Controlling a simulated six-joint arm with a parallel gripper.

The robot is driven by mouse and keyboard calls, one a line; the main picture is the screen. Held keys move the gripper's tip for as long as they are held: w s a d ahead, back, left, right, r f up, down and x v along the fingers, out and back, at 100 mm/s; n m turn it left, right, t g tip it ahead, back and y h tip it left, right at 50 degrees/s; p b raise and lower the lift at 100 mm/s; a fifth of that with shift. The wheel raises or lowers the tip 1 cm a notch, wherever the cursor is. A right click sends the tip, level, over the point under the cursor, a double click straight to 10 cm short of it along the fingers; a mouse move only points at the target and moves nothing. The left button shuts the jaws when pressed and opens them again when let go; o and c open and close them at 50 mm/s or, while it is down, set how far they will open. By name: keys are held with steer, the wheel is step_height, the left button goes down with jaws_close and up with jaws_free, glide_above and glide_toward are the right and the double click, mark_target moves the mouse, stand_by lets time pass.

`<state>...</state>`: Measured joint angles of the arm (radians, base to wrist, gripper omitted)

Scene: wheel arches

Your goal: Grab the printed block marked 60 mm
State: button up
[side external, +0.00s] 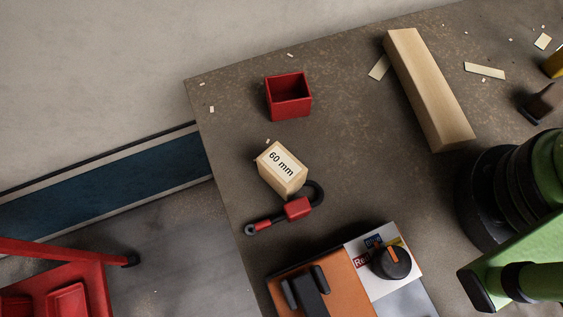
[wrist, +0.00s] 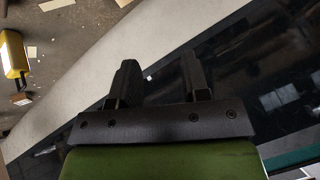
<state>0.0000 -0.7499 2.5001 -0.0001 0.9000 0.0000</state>
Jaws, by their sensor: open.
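The pale wooden block marked 60 mm (side external: 283,172) sits on the brown worktop in the side external view, its printed face up. It lies beside a black and red curved tool (side external: 298,208), close to it or touching; I cannot tell which. The block does not show in the wrist view. My gripper (wrist: 158,68) shows in the wrist view with its two dark fingers apart and nothing between them. It is not seen near the block in the side external view.
An open red box (side external: 289,97) stands behind the block. A long wooden beam (side external: 428,90) lies to the right. An orange and white machine with a black knob (side external: 391,261) is at the front. A yellow object (wrist: 14,55) shows in the wrist view.

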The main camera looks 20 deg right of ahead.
steer(key=shift+o, duration=0.4)
steer(key=o, duration=0.5)
steer(key=w+a+f+n+g+y, duration=0.1)
steer(key=w+a+n+g, duration=0.15)
steer(key=w+a, duration=0.35)
steer(key=n+g+h, duration=0.3)
steer(key=n+g, duration=0.2)
steer(key=n, duration=0.1)
glide_above(282, 164)
steer(key=f, duration=1.8)
steer(key=shift+s+d+f, duration=0.1)
steer(key=shift+d+f, duration=0.15)
steer(key=shift+f, duration=0.1)
step_height(282, 164, down, 4)
steer(key=shift+s+f, duration=0.1)
steer(key=shift+f, duration=0.1)
steer(key=shift+w+a+f, duration=0.15)
steer(key=shift+f, duration=1.25)
steer(key=shift+w+a+f, duration=0.1)
steer(key=shift+f, duration=1.3)
